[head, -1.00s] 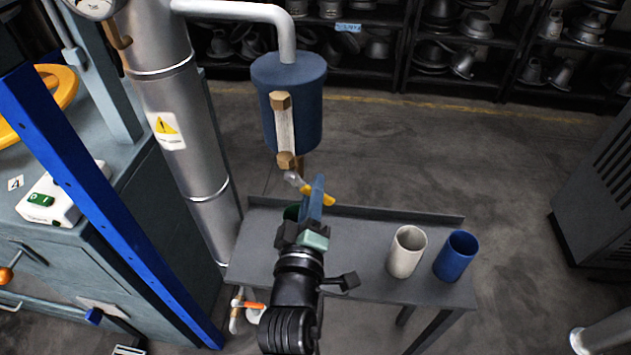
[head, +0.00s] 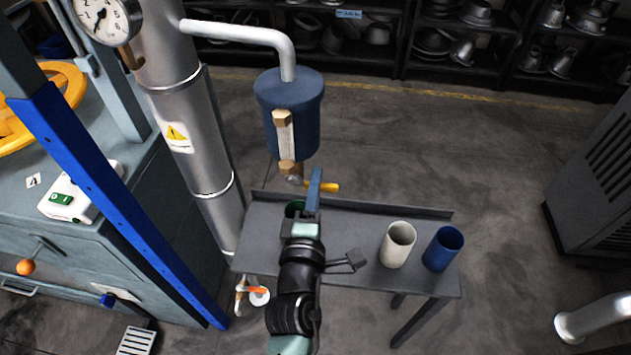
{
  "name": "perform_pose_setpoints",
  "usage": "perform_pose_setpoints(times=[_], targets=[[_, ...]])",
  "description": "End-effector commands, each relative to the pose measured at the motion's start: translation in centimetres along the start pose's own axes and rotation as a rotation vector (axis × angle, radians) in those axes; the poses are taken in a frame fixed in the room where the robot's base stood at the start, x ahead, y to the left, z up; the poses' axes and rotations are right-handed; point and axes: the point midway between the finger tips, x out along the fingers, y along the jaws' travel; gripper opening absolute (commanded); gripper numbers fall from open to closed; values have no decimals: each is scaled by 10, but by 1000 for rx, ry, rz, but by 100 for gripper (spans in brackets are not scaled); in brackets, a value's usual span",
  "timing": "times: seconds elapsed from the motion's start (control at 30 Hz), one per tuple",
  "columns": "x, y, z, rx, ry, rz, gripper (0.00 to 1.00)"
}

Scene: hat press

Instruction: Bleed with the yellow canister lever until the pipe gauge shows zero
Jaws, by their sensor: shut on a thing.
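The blue canister (head: 290,115) hangs from the white pipe's end, with a brass-fitted sight tube on its front. Its yellow lever (head: 328,187) sticks out to the right below it. My gripper (head: 316,182), with blue fingers, is shut on the lever, hiding part of it. The pipe gauge (head: 103,16) shows at the top left, cut by the frame's edge. Its needle is visible, but the exact reading is too small to tell.
A grey side table (head: 345,258) carries a white cup (head: 398,244) and a blue cup (head: 443,249) to the right of my arm. The silver column (head: 205,160) and blue press frame (head: 110,185) stand at left. The floor behind the table is clear.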

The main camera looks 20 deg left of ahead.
Motion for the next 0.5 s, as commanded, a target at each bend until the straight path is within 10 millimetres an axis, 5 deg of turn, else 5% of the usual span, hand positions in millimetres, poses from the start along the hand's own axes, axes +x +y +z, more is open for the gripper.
perform_pose_setpoints(times=[0.37,0.4,0.5], targets=[[0,0,0,-11,0,1,0],[0,0,0,-11,0,1,26],[0,1,0,-9,0,1,44]])
